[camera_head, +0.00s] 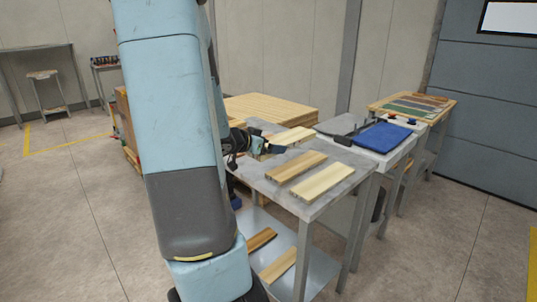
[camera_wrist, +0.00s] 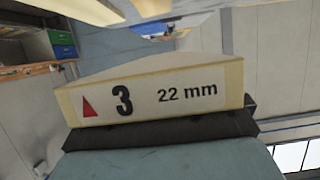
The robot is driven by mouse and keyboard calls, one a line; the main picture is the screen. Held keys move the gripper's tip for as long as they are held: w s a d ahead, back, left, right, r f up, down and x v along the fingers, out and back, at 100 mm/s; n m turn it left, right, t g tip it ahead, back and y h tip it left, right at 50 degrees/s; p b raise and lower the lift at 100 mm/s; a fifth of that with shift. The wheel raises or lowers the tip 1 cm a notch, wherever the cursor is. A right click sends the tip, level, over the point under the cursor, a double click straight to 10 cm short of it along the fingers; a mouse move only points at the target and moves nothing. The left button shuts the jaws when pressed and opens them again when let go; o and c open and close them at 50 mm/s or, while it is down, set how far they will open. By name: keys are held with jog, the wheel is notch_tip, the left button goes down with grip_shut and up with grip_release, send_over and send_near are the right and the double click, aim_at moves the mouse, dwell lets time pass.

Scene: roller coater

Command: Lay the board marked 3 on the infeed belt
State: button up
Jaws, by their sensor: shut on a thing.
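The board marked 3 (camera_wrist: 150,93) fills the middle of the wrist view. Its end label shows a red triangle, a 3 and "22 mm". A dark jaw pad (camera_wrist: 160,130) lies along its lower side. In the head view, my gripper (camera_head: 268,147) is shut on a pale board (camera_head: 292,136) above the far part of the grey table; the arm hides part of the grip. I cannot tell which surface is the infeed belt. A flat blue surface (camera_head: 382,137) lies on a white-framed unit beyond the table.
On the grey table (camera_head: 328,205) lie a brown board (camera_head: 296,167) and a pale board (camera_head: 323,181). More boards (camera_head: 262,239) rest on its lower shelf. A wooden stack (camera_head: 270,106) stands behind. A bench with coloured panels (camera_head: 413,105) stands at the back right.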

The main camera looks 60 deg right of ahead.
jog(key=w+d+f, duration=0.4)
jog(key=w+d, duration=0.1)
jog(key=d, duration=0.2)
send_over(265, 164)
jog(key=f, duration=0.5)
jog(key=shift+s+a, duration=0.2)
jog(key=shift+a, duration=0.2)
jog(key=shift+w+d+f, duration=0.15)
jog(key=shift+d+f, duration=0.1)
jog(key=shift+f, duration=1.6)
jog(key=shift+f, duration=0.2)
jog(key=o, duration=0.9)
jog(key=shift+a+f, duration=0.1)
jog(key=shift+o, duration=0.3)
jog(key=shift+f, duration=0.1)
